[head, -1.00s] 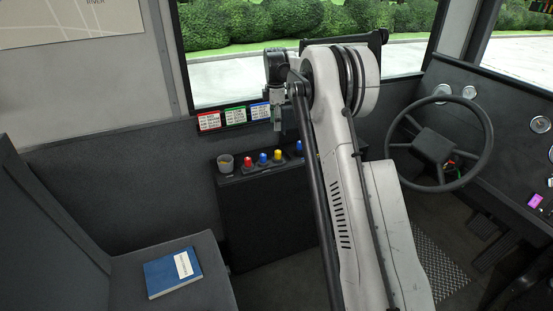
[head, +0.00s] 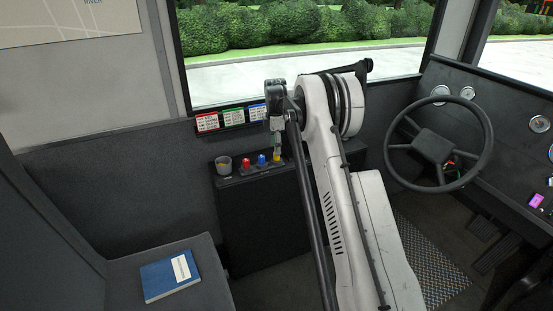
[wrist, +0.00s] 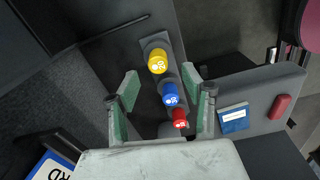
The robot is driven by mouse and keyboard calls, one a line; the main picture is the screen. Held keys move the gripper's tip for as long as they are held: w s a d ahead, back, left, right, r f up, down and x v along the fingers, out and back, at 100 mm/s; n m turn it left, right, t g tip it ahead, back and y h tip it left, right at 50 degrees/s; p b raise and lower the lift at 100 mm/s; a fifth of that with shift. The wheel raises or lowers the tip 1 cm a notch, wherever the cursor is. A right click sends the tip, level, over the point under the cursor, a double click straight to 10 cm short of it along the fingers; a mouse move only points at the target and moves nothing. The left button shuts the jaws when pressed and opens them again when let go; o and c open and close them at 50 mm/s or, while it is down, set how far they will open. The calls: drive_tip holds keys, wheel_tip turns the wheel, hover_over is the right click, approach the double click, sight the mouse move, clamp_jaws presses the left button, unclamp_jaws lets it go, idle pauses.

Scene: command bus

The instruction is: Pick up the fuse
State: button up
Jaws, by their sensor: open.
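Several fuses stand upright in a row on top of a dark console. A red fuse (head: 246,163), a blue fuse (head: 262,160) and a yellow fuse (head: 277,160) show in the head view. The wrist view also has a yellow one (wrist: 157,62), a blue one (wrist: 171,95) and a red one (wrist: 180,119) in line. My gripper (head: 277,153) points down just above the yellow fuse in the head view. In the wrist view its green-padded fingers (wrist: 160,82) are apart, on either side of the row, and hold nothing. My arm hides the console's right part.
A grey cup (head: 224,165) stands at the console's left end. Coloured label cards (head: 207,122) hang on the wall behind. A blue book (head: 170,276) lies on the seat at front left. The steering wheel (head: 438,146) is to the right of my arm.

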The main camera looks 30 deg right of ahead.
sight(277, 158)
drive_tip(key=f, duration=0.3)
drive_tip(key=f+b, duration=0.1)
drive_tip(key=f, duration=0.1)
drive_tip(key=shift+w+d, duration=0.1)
drive_tip(key=shift+d, duration=0.15)
drive_tip(key=shift+r, duration=0.1)
drive_tip(key=c, duration=0.9)
